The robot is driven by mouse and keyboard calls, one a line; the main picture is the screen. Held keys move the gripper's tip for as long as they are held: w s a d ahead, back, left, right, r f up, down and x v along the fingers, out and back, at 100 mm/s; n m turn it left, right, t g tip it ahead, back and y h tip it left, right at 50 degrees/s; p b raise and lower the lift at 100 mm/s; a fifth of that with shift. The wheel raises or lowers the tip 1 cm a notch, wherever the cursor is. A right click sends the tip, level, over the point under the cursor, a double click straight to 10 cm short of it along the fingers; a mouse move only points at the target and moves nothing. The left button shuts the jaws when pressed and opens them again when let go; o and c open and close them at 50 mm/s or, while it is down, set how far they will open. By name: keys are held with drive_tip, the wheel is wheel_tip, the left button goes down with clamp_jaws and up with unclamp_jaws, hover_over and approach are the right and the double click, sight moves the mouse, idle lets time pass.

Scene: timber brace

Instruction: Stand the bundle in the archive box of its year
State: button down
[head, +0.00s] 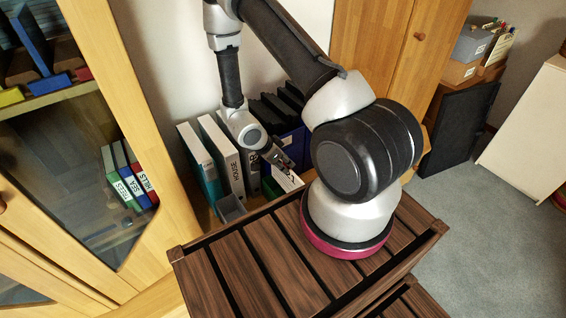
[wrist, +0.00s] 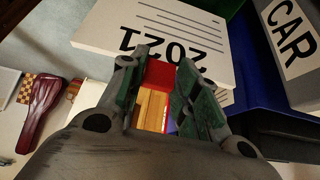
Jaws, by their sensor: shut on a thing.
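The bundle (wrist: 190,22) is a pale block with a printed face reading 2021, upside down in the wrist view, and rows of dark lines. My gripper (wrist: 163,62) is shut at its near edge, with a red piece (wrist: 158,74) between the fingertips. In the head view my gripper (head: 278,153) is low behind the dark slatted top, and a white printed piece (head: 287,179) shows just below it. Grey and tan boxes (head: 470,46) with small labels stand at the back right; I cannot read any year on them.
Upright binders stand by the wall: a teal one (head: 199,165), one marked HOUSE (head: 235,178), and one marked CAR in the wrist view (wrist: 291,42). The slatted wooden top (head: 245,265) is in front. A glass-doored cabinet (head: 75,170) is at left. Grey floor is clear at right.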

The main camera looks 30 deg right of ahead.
drive_tip(key=shift+f, duration=6.15)
drive_tip(key=c, duration=0.5)
unclamp_jaws()
wheel_tip(320, 180, up, 8)
hover_over(286, 186)
drive_tip(key=a, duration=0.1)
drive_tip(key=shift+w+a, duration=0.1)
